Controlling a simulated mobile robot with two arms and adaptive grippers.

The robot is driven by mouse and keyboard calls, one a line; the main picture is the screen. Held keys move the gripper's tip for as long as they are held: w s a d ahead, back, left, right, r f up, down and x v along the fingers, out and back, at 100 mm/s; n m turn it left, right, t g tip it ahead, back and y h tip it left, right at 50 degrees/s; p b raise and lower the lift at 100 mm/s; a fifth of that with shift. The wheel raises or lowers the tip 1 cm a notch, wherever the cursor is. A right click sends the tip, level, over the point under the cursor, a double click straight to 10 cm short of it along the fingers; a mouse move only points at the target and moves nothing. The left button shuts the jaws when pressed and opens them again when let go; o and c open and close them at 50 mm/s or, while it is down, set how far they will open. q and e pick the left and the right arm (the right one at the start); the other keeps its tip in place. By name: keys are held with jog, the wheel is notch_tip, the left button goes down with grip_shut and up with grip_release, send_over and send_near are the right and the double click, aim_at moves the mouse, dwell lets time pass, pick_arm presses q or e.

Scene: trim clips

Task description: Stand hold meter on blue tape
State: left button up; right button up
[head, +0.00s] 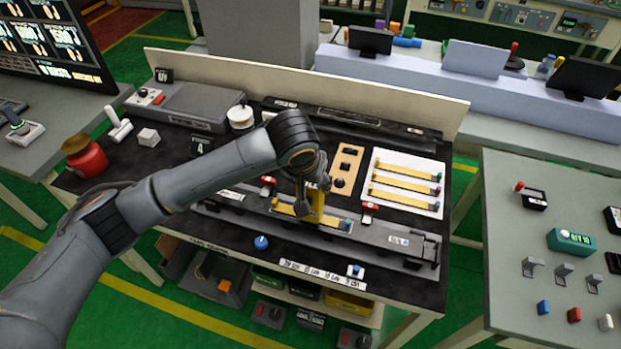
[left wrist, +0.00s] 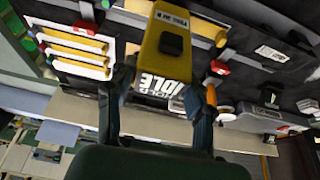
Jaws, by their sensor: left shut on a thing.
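The hold meter (head: 317,203) is a yellow handheld device. It also shows in the left wrist view (left wrist: 172,42), with a dark button and a white display reading "IDLE". My left gripper (left wrist: 160,88) has a finger on each side of its display end and is shut on it. In the head view this gripper (head: 309,178) is over the middle of the dark workbench, with the meter hanging below it in front of a yellow trim strip (head: 285,208). I cannot tell whether the meter touches anything. My right gripper is out of view.
A grey fixture rail (head: 385,236) with red clamps crosses the bench. A white board (head: 408,170) with several yellow strips lies to the right. A blue knob (head: 261,242) and white labels (head: 320,272) are near the front edge. A red jar (head: 85,157) stands at left.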

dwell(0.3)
pick_arm(q)
jog(key=o, duration=1.1)
jog(key=v, duration=1.2)
